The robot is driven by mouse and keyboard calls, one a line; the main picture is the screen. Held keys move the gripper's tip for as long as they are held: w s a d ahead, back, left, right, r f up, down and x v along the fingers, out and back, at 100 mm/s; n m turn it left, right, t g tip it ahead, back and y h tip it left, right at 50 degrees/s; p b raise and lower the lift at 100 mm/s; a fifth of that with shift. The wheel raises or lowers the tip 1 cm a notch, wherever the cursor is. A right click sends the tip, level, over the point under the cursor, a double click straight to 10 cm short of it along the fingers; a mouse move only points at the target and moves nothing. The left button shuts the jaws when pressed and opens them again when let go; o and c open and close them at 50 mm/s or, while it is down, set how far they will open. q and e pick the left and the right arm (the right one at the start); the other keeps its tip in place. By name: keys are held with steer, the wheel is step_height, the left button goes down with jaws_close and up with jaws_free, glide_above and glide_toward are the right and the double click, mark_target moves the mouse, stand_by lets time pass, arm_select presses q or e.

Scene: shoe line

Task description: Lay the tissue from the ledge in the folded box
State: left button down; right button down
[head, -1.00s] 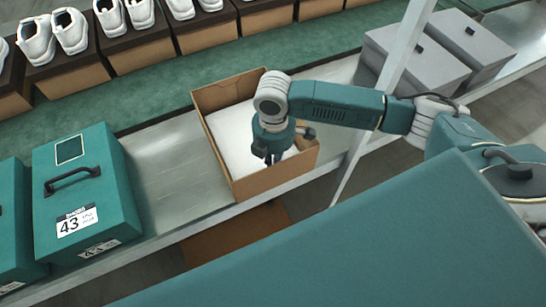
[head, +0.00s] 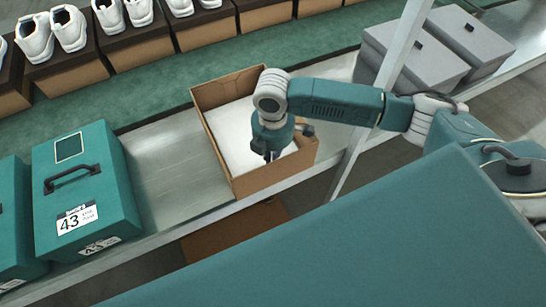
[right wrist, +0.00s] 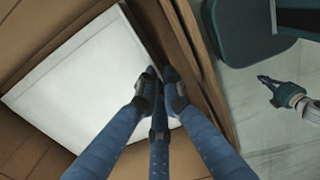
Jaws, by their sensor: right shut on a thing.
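The folded box (head: 275,177) is an open brown cardboard box standing on the pale line. The white tissue (head: 232,130) lies flat inside it. In the right wrist view the tissue (right wrist: 75,80) is a flat white sheet between the brown walls of the box (right wrist: 35,30). My right gripper (head: 270,157) reaches down into the box. In its wrist view the gripper (right wrist: 157,74) has its fingertips together at the tissue's edge, close to one wall. The fingers hide the pinched part. My left gripper (right wrist: 268,88) shows small at the right of that view, outside the box.
Teal lidded boxes (head: 85,195) with handles stand left of the box. Grey boxes (head: 420,58) stand at the right behind a slanted metal post (head: 398,62). White shoes on brown boxes line the back. The line between the teal boxes and the folded box is clear.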

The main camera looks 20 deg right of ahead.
steer(key=shift+f, duration=0.35)
stand_by(0.3)
steer(key=c, duration=1.8)
jaws_free()
